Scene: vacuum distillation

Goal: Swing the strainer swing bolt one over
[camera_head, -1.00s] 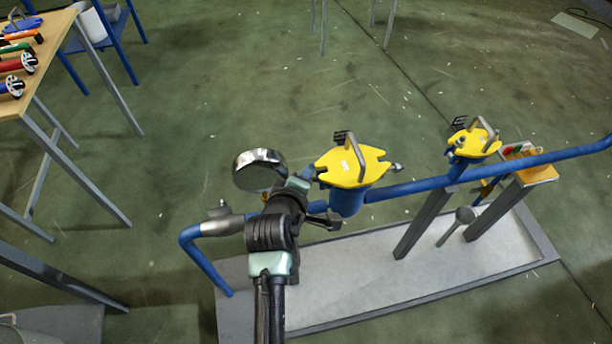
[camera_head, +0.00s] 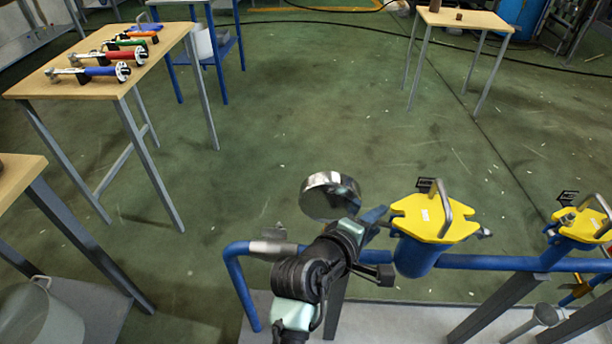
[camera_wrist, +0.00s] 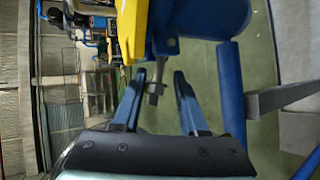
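The near strainer has a blue body (camera_head: 416,258) and a yellow lid (camera_head: 420,212) with a grey handle. A grey swing bolt (camera_head: 483,232) sticks out at the lid's right side in the head view. My gripper (camera_head: 380,218) is at the left side of this strainer, and the arm partly hides that side. In the wrist view my gripper (camera_wrist: 160,75) is open, with two blue fingers apart. A small grey bolt (camera_wrist: 155,92) shows between them, beside the yellow lid (camera_wrist: 132,30) and blue body (camera_wrist: 210,18). I cannot tell whether a finger touches it.
A second strainer with a yellow lid (camera_head: 582,223) stands at the right. A blue pipe (camera_head: 490,262) runs between the strainers. A round gauge (camera_head: 330,195) stands close behind my arm. A table with tools (camera_head: 150,62) is at the upper left. The floor between is clear.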

